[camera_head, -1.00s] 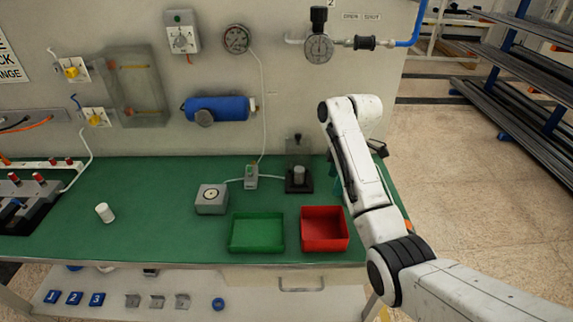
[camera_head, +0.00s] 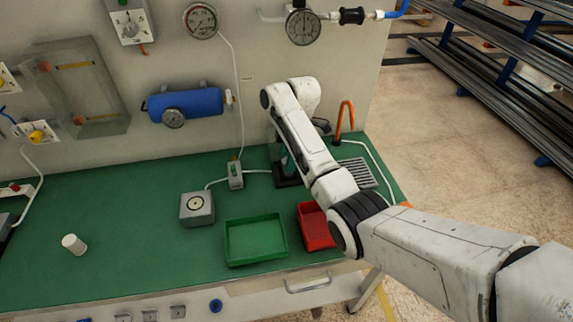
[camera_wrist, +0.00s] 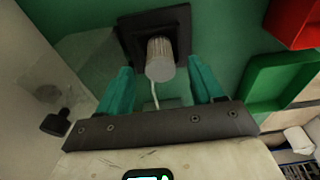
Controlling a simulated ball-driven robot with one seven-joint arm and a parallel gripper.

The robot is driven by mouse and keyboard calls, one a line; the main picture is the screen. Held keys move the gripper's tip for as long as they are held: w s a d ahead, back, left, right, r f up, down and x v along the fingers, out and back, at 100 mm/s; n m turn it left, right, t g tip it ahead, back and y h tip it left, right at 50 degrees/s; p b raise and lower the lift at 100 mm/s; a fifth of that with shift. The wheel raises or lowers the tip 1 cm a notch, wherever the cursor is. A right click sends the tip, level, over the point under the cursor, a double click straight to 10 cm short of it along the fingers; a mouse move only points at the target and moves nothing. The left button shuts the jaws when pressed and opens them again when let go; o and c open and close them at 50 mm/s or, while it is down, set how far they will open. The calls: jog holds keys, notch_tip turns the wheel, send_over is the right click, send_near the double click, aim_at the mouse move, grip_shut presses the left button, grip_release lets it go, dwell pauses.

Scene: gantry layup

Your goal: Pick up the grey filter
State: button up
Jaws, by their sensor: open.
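The grey filter (camera_wrist: 160,60) is a short ribbed cylinder on a square black stand (camera_wrist: 128,38), seen in the wrist view. My gripper (camera_wrist: 160,67) is open, with one teal finger on each side of the filter. Gaps show between the filter and both fingers, and nothing is held. In the head view my arm hides the filter, and only part of the black stand (camera_head: 283,182) shows beside it.
A clear guard (camera_wrist: 84,62) stands left of the stand in the wrist view. A green tray (camera_head: 230,246), a red tray (camera_head: 308,224), a grey box (camera_head: 197,209) and a white cylinder (camera_head: 74,244) are on the green bench.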

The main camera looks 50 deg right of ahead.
jog(key=shift+w+a+f, duration=0.1)
jog(key=shift+f, duration=1.1)
jog(key=shift+c, duration=0.4)
jog(key=c, duration=1)
